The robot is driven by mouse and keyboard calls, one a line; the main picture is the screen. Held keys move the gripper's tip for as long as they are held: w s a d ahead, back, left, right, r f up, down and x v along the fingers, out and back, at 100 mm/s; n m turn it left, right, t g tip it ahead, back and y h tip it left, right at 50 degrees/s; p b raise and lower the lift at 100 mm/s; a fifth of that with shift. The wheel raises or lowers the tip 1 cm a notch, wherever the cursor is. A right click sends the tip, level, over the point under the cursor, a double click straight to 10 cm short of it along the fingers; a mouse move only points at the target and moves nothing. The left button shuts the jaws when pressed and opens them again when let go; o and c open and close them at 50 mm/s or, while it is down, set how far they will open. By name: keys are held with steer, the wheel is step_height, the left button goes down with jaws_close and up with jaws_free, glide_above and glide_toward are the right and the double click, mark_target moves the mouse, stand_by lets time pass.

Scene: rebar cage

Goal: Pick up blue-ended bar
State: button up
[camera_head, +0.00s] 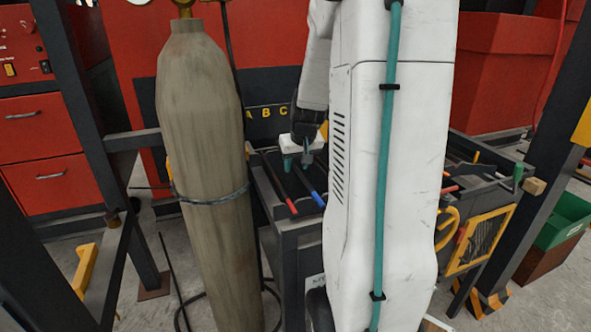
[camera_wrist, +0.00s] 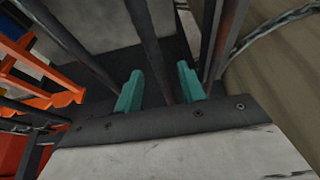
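The blue-ended bar (camera_head: 318,199) lies on the dark rack in the head view, its blue tip pointing to the front. A red-ended bar (camera_head: 292,207) lies to its left. My gripper (camera_head: 297,162) is over the rack behind the coloured tips, its teal fingers pointing down. In the wrist view my gripper (camera_wrist: 160,88) is open, with a dark bar (camera_wrist: 150,45) running between the fingers and touching neither clearly. My white arm hides part of the rack.
A tall gas cylinder (camera_head: 202,150) stands close to the left of the rack (camera_head: 300,228). Other bars, one red-ended (camera_head: 450,189), lie at right. Dark posts stand on both sides. A green bin (camera_head: 562,222) is far right. In the wrist view more bars flank the fingers.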

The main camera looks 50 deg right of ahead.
jaws_close()
steer(key=shift+r, duration=0.2)
